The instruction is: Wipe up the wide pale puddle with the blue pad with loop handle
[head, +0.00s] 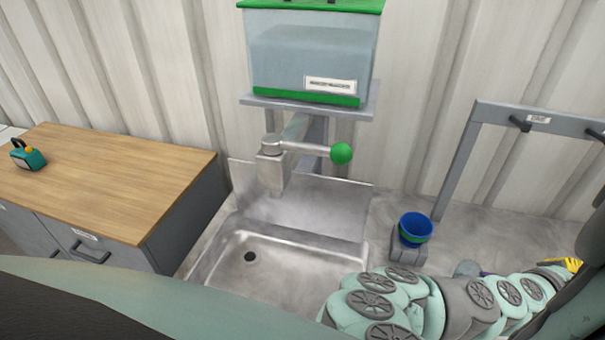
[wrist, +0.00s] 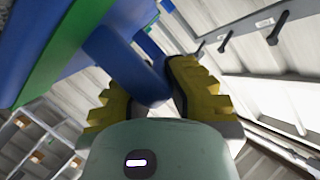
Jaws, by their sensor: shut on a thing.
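My gripper (wrist: 150,85) has yellow fingers closed on a blue loop handle (wrist: 125,65) in the wrist view. The handle joins a larger blue body with a green band, which I take to be the blue pad (wrist: 72,30); it fills the upper left. In the head view only some yellow of my gripper (head: 571,264) shows at the right edge, beyond my pale green arm, and the held pad is not seen. I cannot make out the wide pale puddle in either view.
A metal sink (head: 290,270) with a green-knobbed tap (head: 341,154) stands in the middle, below a grey and green tank (head: 310,55). A blue cup (head: 415,229) stands right of it, near a grey rail frame (head: 460,160). A wooden-topped cabinet (head: 110,185) bears a teal item (head: 28,158).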

